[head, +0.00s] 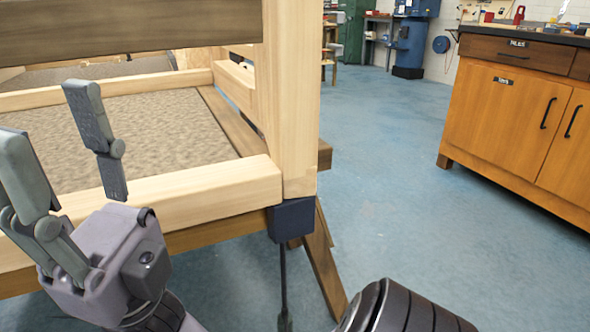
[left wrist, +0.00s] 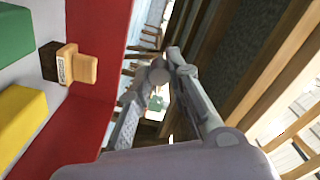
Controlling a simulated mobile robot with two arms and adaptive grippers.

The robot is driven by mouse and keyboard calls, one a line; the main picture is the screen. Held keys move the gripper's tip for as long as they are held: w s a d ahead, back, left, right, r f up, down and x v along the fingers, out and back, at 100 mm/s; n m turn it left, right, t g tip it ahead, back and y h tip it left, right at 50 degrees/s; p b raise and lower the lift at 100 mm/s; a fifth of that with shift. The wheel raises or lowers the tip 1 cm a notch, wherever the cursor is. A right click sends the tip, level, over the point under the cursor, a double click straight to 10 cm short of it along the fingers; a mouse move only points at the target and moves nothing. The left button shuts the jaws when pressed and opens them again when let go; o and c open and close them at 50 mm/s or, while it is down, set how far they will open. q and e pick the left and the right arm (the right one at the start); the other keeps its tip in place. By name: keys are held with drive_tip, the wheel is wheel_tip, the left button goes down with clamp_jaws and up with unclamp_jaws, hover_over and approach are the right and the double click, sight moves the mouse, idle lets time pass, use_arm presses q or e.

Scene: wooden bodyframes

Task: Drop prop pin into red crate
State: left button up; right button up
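My left gripper (head: 46,119) is at the lower left of the head view, in front of the wooden frame. Its two fingers are spread wide, with nothing visible between them. In the left wrist view its fingers (left wrist: 165,68) also look empty. A red-walled thing with a pale inner surface, possibly the red crate (left wrist: 108,35), fills the left of that view, off to the side of the fingers. A small light wooden piece with a dark end (left wrist: 82,68) is at its red edge; I cannot tell if it is the prop pin. My right gripper is not in view.
A wooden bodyframe (head: 190,193) with a thick post (head: 290,95) stands close ahead. A green block (left wrist: 14,34) and a yellow block (left wrist: 20,115) are by the red walls. An orange cabinet (head: 505,120) stands at right. The blue floor (head: 400,190) between is clear.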

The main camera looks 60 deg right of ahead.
use_arm(q)
drive_tip(key=o, duration=0.5)
drive_tip(key=v, duration=1.2)
idle(0.3)
